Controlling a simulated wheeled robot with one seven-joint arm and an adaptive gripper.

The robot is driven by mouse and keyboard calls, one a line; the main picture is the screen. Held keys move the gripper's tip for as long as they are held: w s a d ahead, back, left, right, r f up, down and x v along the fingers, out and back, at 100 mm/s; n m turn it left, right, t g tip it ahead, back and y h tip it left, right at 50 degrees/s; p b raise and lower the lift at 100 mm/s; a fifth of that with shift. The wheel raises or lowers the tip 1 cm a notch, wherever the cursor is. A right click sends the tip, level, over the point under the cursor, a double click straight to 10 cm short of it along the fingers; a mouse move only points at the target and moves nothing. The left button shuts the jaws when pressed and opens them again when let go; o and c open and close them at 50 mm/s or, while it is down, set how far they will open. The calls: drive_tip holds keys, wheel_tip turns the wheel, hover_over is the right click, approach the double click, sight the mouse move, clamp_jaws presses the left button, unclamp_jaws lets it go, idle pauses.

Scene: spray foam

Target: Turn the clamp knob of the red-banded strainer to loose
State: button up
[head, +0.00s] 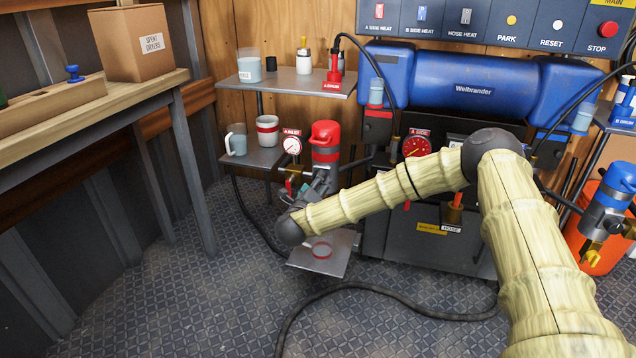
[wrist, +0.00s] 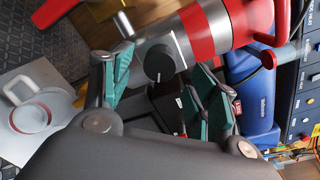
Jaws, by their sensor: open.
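The red-banded strainer (head: 326,155) stands upright at the wall left of the big machine, with a red cap and a red band. In the wrist view the strainer (wrist: 207,32) lies across the top, grey with a red band. Its dark round clamp knob (wrist: 159,63) faces my camera and bears a small pale mark; I cannot read its setting. My gripper (wrist: 163,72) is open, its teal-padded fingers on either side of the knob in the picture, apart from it. In the head view my gripper (head: 318,186) is just below the strainer, partly hidden by my wrist.
A shelf with cups (head: 267,130) is at the left. The blue machine (head: 470,85) is behind my arm. A blue strainer (head: 606,210) is far right. A hose lies on the floor.

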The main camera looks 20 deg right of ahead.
drive_tip(key=v, duration=0.8)
drive_tip(key=shift+s+a, duration=0.2)
drive_tip(key=shift+s, duration=0.05)
drive_tip(key=s+a+f+n+g+y, duration=0.2)
drive_tip(key=s+a+f+n+y, duration=0.35)
drive_tip(key=s+f+n, duration=0.5)
drive_tip(key=s+a+f+n+g+y, duration=0.1)
drive_tip(key=s+a+f+n+y, duration=0.45)
drive_tip(key=f, duration=0.75)
drive_tip(key=s+d+f+n+g, duration=0.2)
drive_tip(key=s+f+n+g, duration=0.15)
drive_tip(key=s, duration=0.55)
drive_tip(key=s+d+f+n+g, duration=0.2)
drive_tip(key=s+f+n, duration=0.25)
drive_tip(key=s, duration=0.35)
drive_tip(key=s+d+f+n+g, duration=0.2)
drive_tip(key=s+f+n+g, duration=0.15)
drive_tip(key=s, duration=0.55)
drive_tip(key=s+d+r+n+g+h, duration=0.25)
drive_tip(key=s+d+n, duration=0.35)
drive_tip(key=s, duration=0.6)
wheel_tip(320, 180, up, 30)
drive_tip(key=p, duration=3.1)
drive_tip(key=shift+w+d+r+m+y, duration=0.25)
drive_tip(key=shift+w+d+m+y, duration=0.1)
drive_tip(key=shift+m, duration=0.1)
